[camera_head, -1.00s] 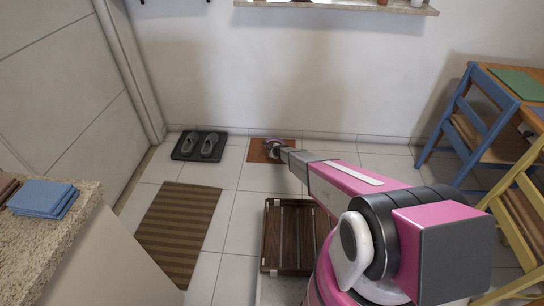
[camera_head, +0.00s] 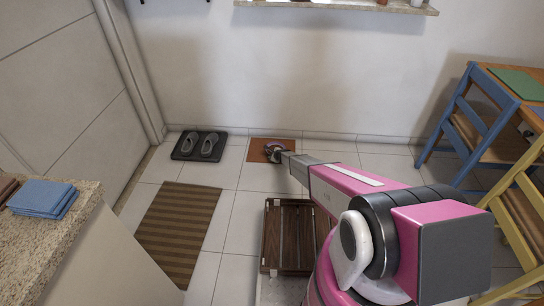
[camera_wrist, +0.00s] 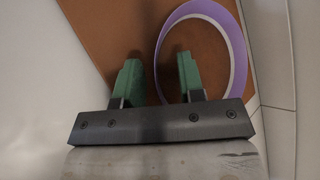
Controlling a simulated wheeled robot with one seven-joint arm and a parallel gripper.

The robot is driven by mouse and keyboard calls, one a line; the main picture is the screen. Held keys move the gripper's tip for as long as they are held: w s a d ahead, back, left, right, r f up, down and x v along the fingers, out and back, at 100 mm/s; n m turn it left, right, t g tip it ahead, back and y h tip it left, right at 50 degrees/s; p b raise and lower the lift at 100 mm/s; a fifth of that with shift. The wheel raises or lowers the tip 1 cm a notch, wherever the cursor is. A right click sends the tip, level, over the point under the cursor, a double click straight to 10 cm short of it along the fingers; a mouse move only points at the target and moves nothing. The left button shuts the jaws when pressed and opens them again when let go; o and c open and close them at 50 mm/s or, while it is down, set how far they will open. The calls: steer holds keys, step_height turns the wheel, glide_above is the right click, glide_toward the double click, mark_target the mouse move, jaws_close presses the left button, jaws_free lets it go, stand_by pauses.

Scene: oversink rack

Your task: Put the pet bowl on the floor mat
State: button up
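The purple pet bowl (camera_wrist: 237,45) with a pale inner edge is in the wrist view, over the orange-brown floor mat (camera_wrist: 100,25). In the head view the bowl (camera_head: 279,143) shows small at the mat (camera_head: 256,147) by the far wall, partly hidden by my gripper (camera_head: 271,153). In the wrist view my gripper (camera_wrist: 158,65) has its two green fingers apart. The bowl's left rim passes between them, one finger inside the ring and one outside. I see no clear contact. Whether the bowl's base touches the mat is hidden.
A dark tray with grey slippers (camera_head: 184,146) lies left of the mat. A brown striped rug (camera_head: 180,225) and a slatted wooden crate (camera_head: 290,235) are nearer. A counter stands at left, blue and yellow wooden furniture at right. The wall is close behind the mat.

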steer(key=shift+r, duration=0.1)
steer(key=s+d+r+n+g, duration=0.1)
steer(key=s+d+r+n, duration=0.2)
steer(key=s+r, duration=0.6)
steer(key=s+d+r+n+g, duration=0.1)
steer(key=s+d+r+n, duration=0.4)
steer(key=r, duration=0.7)
steer(key=s+d+r+n+g, duration=0.2)
steer(key=s+r, duration=0.7)
steer(key=r, duration=0.1)
steer(key=s+d+r+n+g+h, duration=0.1)
steer(key=s+d+r+n+h, duration=0.1)
steer(key=s+d+r, duration=0.3)
steer(key=s+d+r+n+g+h, duration=0.2)
steer(key=s+d+r+n, duration=0.2)
steer(key=s+r, duration=0.5)
steer(key=s+d+r+n+g+h, duration=0.1)
steer(key=s+d+r, duration=0.5)
steer(key=s, duration=0.6)
steer(key=shift+s+d+r+n+h, duration=0.3)
steer(key=shift+r+n+h, duration=0.35)
steer(key=shift+n, duration=0.55)
